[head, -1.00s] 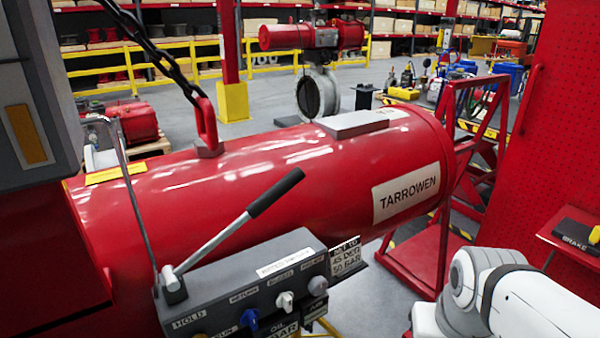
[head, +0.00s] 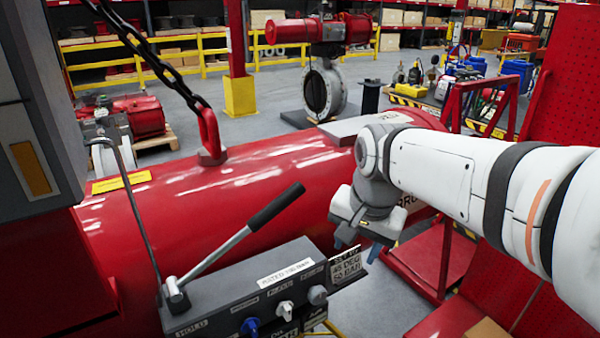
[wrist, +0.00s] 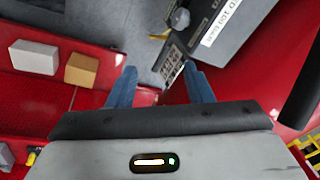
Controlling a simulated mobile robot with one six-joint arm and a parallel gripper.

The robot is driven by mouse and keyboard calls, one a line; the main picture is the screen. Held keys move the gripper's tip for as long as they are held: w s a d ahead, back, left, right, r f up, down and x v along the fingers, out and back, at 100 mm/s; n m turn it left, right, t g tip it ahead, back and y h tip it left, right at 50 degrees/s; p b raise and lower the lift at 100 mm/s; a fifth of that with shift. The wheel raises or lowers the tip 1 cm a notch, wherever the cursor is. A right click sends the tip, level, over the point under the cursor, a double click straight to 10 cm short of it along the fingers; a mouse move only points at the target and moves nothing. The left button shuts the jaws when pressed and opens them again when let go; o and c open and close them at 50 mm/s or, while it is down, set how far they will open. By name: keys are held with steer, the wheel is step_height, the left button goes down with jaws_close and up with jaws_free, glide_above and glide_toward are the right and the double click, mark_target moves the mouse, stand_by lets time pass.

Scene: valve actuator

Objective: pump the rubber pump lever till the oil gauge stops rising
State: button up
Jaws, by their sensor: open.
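The pump lever (head: 235,238) is a silver rod with a black rubber grip, slanting up to the right from the grey pump box (head: 222,303) in the head view. A black bar at the right edge of the wrist view looks like its grip (wrist: 304,92). My gripper (head: 357,248) is open and empty, pointing down to the right of the lever, apart from it. Its two blue fingers also show spread in the wrist view (wrist: 162,88). No oil gauge face can be made out; the box's lower front is cut off by the picture edge.
Blue, white and grey knobs line the box front, with a small sign plate (head: 346,268) at its right end. The large red cylinder (head: 255,200) lies behind the lever. A chain (head: 150,50) hangs to its lug. A red stand (head: 430,255) is at right.

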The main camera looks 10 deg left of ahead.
mark_target(280, 198)
steer(key=w+a+r+m+p, duration=0.2)
steer(key=w+a+r, duration=0.1)
steer(key=a+r, duration=0.3)
steer(key=w+a+r+m+p, duration=0.1)
steer(key=w+a+r+m, duration=0.2)
steer(key=a, duration=0.4)
steer(key=shift+g+y, duration=0.3)
steer(key=shift+y, duration=0.1)
steer(key=x, duration=0.6)
steer(key=shift+w+a+f+p, duration=0.25)
steer(key=shift+a+p, duration=0.15)
steer(key=shift+a, duration=0.1)
steer(key=shift+c, duration=0.6)
jaws_close()
